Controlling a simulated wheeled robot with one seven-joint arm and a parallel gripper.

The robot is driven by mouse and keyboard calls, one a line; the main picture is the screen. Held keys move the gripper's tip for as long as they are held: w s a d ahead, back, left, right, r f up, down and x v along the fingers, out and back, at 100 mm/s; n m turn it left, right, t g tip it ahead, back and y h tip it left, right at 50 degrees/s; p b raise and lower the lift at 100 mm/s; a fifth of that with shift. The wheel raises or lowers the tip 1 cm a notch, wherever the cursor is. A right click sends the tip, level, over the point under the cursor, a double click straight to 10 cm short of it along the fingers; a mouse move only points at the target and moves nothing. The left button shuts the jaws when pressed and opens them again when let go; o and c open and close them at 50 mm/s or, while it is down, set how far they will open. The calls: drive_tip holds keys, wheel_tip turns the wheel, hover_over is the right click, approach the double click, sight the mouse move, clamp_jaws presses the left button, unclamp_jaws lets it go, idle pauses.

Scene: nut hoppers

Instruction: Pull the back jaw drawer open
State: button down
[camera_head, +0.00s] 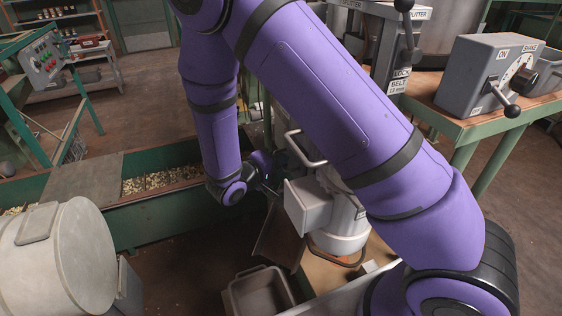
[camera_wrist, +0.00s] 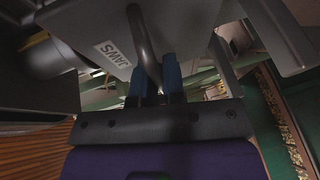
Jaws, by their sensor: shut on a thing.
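In the wrist view, a grey drawer front (camera_wrist: 88,25) carries a white label (camera_wrist: 115,53) reading JAWS. A dark curved bar handle (camera_wrist: 138,32) stands out from it. My gripper (camera_wrist: 153,72) has its two blue fingers on either side of this handle and is shut on it. In the head view, my purple arm hides most of the gripper and its contact. A pale box front (camera_head: 306,206) and a light bar handle (camera_head: 302,150) show on the machine beside my wrist. I cannot tell from this view which drawer is held.
A green trough (camera_head: 150,222) with nuts runs along the left. A pale drum (camera_head: 62,262) stands at front left. A grey bin (camera_head: 262,290) sits below the machine. A control box (camera_head: 488,75) with a lever stands on the right bench. Brown floor is open at upper left.

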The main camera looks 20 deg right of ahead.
drive_tip(key=a, duration=1.7)
drive_tip(key=shift+a, duration=0.4)
drive_tip(key=c, duration=1.2)
unclamp_jaws()
drive_tip(key=v, duration=1)
drive_tip(key=shift+s+a+r, duration=0.1)
drive_tip(key=shift+s+a, duration=0.1)
drive_tip(key=shift+a, duration=0.15)
